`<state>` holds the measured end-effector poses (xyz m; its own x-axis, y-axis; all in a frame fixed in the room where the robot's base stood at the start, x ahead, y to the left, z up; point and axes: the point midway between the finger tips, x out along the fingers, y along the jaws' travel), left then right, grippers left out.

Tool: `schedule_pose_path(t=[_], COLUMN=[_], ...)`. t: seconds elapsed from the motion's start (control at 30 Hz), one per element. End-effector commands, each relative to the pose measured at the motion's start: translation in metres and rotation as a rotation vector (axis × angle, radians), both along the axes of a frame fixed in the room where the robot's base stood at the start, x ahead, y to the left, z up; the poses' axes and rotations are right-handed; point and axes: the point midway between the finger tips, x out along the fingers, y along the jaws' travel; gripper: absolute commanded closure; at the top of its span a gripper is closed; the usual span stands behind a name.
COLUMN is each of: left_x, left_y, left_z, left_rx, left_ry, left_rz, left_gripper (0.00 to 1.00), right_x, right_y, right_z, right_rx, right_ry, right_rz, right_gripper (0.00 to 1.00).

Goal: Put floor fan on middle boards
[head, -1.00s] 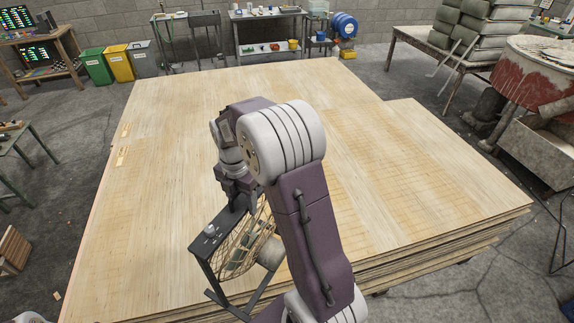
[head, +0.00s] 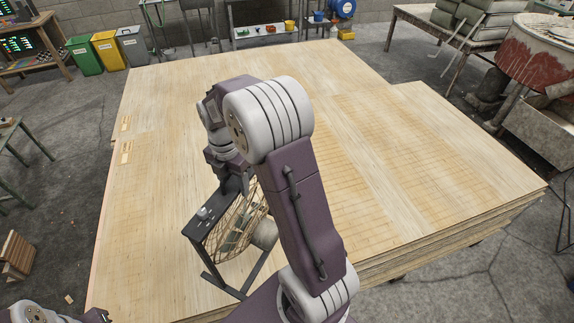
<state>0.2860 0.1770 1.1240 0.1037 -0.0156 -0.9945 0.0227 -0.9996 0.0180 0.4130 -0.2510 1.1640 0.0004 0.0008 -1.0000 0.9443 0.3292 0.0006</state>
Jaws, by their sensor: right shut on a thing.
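The floor fan (head: 226,236) has a dark frame and a round wire cage. It shows in the head view at the near part of the veneer boards (head: 350,170), partly hidden behind my right arm. My right gripper (head: 236,188) is shut on the fan at the top of its frame. The fan looks upright, its feet over the near part of the boards; I cannot tell whether they touch. Part of my left arm (head: 50,313) shows at the bottom left corner; its fingers cannot be made out.
The boards are wide and mostly bare beyond the fan. Small wooden pieces (head: 126,151) lie at their left edge. Bins (head: 107,50) stand at the back left. A red and white drum (head: 545,55) and a loaded table (head: 430,20) stand at the right.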

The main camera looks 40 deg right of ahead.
Motion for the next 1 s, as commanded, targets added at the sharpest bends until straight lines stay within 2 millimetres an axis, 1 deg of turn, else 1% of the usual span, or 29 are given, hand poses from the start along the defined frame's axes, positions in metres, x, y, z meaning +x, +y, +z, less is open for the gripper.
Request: schedule_pose_path(t=[0.13,0.27,0.47,0.6,0.73,0.83,1.0], left_x=[0.0,0.0,0.0,0.0,0.0,0.0,0.0], left_y=[0.0,0.0,0.0,0.0,0.0,0.0,0.0], left_z=[0.003,0.01,0.025,0.038,0.045,0.048,0.048], left_rx=[0.0,0.0,0.0,0.0,0.0,0.0,0.0], left_ry=[0.0,0.0,0.0,0.0,0.0,0.0,0.0], left_rz=[0.0,0.0,0.0,0.0,0.0,0.0,0.0], left_gripper=[0.64,0.64,0.64,0.64,0.64,0.64,0.64], right_x=[0.005,0.02,0.054,0.082,0.103,0.113,0.117], right_y=[-0.001,-0.003,-0.007,-0.011,-0.014,-0.016,-0.016], right_z=[0.0,-0.008,-0.027,-0.043,-0.057,-0.063,-0.068], right_rx=[-0.001,0.0,0.0,0.0,-0.001,-0.001,0.0], right_ry=[-0.003,-0.002,-0.002,-0.002,-0.004,-0.004,-0.005], right_rz=[0.0,0.0,0.0,0.0,0.0,0.0,0.0], right_gripper=[1.0,1.0,1.0,1.0,1.0,1.0,1.0])
